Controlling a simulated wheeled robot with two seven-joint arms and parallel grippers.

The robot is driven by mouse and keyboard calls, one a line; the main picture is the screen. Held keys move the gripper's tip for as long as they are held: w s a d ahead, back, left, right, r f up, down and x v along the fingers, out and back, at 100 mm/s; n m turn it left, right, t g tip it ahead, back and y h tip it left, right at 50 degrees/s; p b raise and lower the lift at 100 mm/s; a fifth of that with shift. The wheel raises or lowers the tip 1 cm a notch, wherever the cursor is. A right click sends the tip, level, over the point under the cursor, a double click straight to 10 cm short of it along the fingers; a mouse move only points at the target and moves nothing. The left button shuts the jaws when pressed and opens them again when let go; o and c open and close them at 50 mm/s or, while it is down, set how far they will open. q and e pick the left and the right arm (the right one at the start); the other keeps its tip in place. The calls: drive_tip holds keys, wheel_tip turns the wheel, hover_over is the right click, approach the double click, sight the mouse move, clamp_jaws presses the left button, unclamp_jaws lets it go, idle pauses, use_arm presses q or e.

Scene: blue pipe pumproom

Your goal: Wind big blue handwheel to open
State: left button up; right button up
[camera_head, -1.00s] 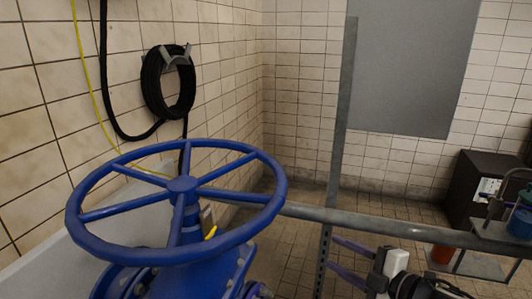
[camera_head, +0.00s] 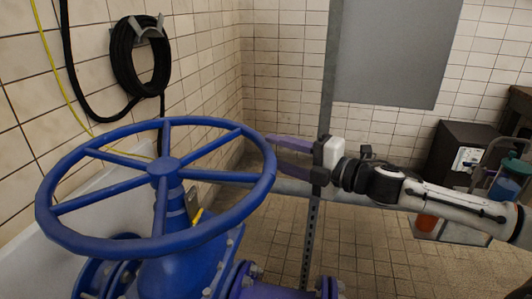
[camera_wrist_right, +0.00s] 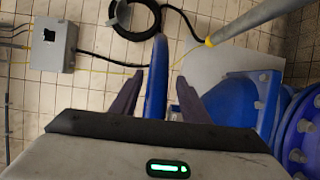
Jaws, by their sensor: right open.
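The big blue handwheel (camera_head: 162,167) fills the left of the head view, a spoked ring on a blue valve. My right gripper (camera_head: 273,153) reaches in from the right, its purple fingers open at the wheel's right-hand rim. In the right wrist view, the blue rim (camera_wrist_right: 156,85) shows between the two spread fingers (camera_wrist_right: 157,88), with a gap on either side. Part of the lower finger is hidden near the rim in the head view. My left gripper is not in view.
A grey upright post (camera_head: 326,110) and a horizontal rail (camera_head: 300,187) stand close to my right gripper. A black hose coil (camera_head: 138,62) hangs on the tiled wall at left. A dark cabinet (camera_head: 460,150) stands at right. Tiled floor (camera_head: 375,255) lies open below my right arm.

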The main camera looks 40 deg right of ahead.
sight(266, 149)
drive_tip(key=shift+x, duration=1.9)
clamp_jaws()
